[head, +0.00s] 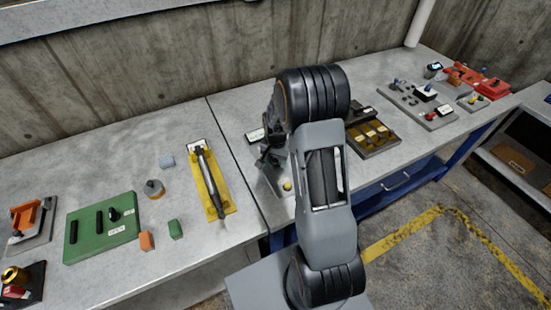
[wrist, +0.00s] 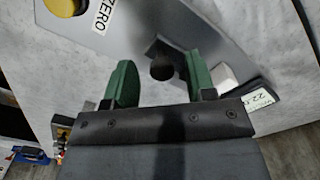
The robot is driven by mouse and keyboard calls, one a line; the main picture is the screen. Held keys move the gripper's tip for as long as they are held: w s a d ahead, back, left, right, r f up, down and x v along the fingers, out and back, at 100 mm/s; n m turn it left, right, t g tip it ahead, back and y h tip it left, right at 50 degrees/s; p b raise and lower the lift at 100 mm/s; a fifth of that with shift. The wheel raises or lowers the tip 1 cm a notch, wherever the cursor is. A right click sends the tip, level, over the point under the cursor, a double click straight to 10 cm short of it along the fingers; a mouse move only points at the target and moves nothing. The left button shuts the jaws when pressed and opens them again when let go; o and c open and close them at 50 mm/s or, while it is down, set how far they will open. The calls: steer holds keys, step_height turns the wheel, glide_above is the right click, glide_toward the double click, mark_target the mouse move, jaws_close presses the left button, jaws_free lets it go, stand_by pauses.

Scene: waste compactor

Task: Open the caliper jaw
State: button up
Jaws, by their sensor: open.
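The caliper is a flat grey plate (wrist: 145,22) in the wrist view, with a yellow button (wrist: 64,6) beside a ZERO label (wrist: 101,15). A dark round knob (wrist: 162,69) stands on a dark part of it. My gripper (wrist: 158,74) is open, its green fingers on either side of the knob with gaps visible. Whether either finger touches the knob, I cannot tell. A small white display (wrist: 258,97) with digits lies at the right. In the head view the yellow button (head: 287,186) shows beside my arm, which hides most of the caliper.
Left on the bench are a yellow tray with a grey rod (head: 210,180), a green board (head: 101,226) and small blocks. To the right are a tray of brown compartments (head: 371,138) and a pegged board (head: 418,105). A concrete wall stands behind.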

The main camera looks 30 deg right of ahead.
mark_target(276, 161)
step_height(276, 161, up, 14)
steer(key=b, duration=0.1)
steer(key=shift+b, duration=0.4)
steer(key=shift+f, duration=0.1)
stand_by(0.5)
